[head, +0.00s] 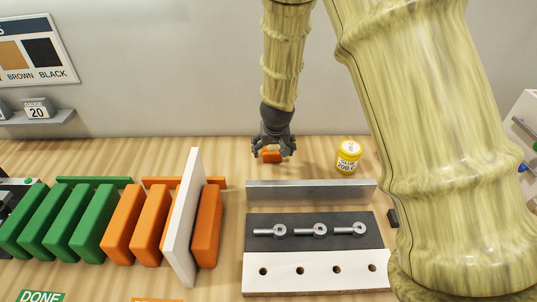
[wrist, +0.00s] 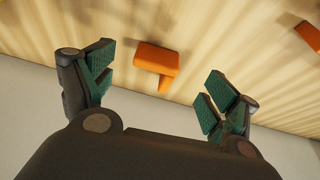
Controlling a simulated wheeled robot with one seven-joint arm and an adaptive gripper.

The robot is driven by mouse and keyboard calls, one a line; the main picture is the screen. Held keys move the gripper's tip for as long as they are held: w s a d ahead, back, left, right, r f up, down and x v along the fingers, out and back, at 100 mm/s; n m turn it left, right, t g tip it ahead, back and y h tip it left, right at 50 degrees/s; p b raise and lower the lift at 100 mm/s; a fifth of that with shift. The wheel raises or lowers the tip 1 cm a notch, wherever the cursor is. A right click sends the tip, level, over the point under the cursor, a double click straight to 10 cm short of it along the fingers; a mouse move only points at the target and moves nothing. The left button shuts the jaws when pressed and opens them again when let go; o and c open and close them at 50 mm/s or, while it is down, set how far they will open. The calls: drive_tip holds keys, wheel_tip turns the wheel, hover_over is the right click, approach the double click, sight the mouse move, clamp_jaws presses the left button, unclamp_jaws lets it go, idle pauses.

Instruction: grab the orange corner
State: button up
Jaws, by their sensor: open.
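The orange corner (head: 271,156) is a small orange block with a bent shape on the wooden table, near the back wall. In the wrist view the orange corner (wrist: 157,63) lies beyond and between the spread fingers, a little left of the middle, with table showing on both sides. My gripper (head: 272,153) points down over it, and its fingers partly hide it in the head view. In the wrist view my gripper (wrist: 157,85) is open with green finger pads, and nothing is between the pads in contact.
A yellow glue jar (head: 348,156) stands to the right of the corner. A metal bar (head: 310,190) lies in front, behind a board with holes (head: 315,271). Green panels (head: 55,220), orange panels (head: 151,225) and a tall white panel (head: 183,220) stand at left.

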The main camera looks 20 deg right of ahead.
sight(273, 155)
drive_tip(key=shift+x, duration=1.15)
drive_tip(key=shift+w+p+x, duration=0.25)
drive_tip(key=shift+p+x, duration=0.85)
drive_tip(key=shift+x, duration=1.45)
drive_tip(key=shift+d, duration=0.2)
drive_tip(key=c, duration=0.9)
